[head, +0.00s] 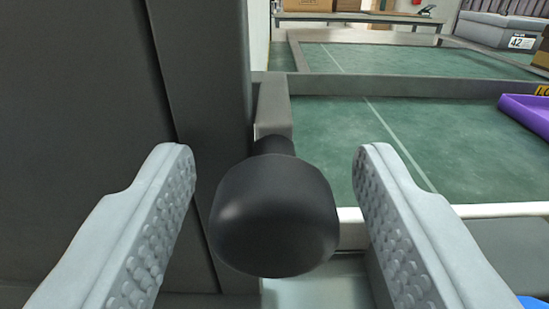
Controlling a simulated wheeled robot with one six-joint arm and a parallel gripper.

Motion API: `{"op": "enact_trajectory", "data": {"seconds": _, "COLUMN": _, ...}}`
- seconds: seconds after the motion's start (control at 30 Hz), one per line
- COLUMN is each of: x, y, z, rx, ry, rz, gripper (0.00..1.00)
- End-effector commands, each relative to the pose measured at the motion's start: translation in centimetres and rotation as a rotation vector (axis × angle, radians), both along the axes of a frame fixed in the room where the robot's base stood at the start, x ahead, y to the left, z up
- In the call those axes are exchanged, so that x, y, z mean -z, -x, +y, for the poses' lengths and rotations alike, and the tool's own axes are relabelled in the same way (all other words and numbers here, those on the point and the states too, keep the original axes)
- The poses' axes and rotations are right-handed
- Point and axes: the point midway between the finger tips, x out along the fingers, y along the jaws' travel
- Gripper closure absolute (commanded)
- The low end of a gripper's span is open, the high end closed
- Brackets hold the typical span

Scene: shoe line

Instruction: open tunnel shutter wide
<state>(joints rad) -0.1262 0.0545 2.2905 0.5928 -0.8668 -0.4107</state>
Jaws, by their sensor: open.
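A black rounded knob (274,215) is in the middle of the head view, close to the camera. It stands out on a short neck from the edge of a dark grey panel (80,120), which looks like the tunnel shutter and fills the left of the view. My gripper (275,185) is open, with one pale grey studded finger on each side of the knob. Gaps show between the knob and both fingers, the wider one on the right. What lies behind the knob is hidden.
Right of the panel, a green work surface (330,150) with grey raised edges runs back. A purple tray (525,118) lies at its right. Farther off are a grey box marked 42 (495,30) and a table (355,18) with boxes.

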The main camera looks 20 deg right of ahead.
Motion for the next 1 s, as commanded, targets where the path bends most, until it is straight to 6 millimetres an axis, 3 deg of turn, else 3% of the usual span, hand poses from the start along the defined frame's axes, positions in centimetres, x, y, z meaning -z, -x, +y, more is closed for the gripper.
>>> {"op": "enact_trajectory", "data": {"seconds": 0.2, "x": 0.0, "y": 0.0, "z": 0.0, "rx": 0.0, "ry": 0.0, "rz": 0.0, "gripper": 0.49}}
{"op": "enact_trajectory", "data": {"seconds": 0.47, "x": 0.0, "y": 0.0, "z": 0.0, "rx": 0.0, "ry": 0.0, "rz": 0.0, "gripper": 1.0}}
{"op": "enact_trajectory", "data": {"seconds": 0.77, "x": -1.3, "y": 0.0, "z": 0.0, "rx": 0.0, "ry": 0.0, "rz": -0.003, "gripper": 1.0}}
{"op": "enact_trajectory", "data": {"seconds": 1.0, "x": -6.7, "y": 0.0, "z": 0.0, "rx": 0.0, "ry": -0.001, "rz": -0.008, "gripper": 1.0}}
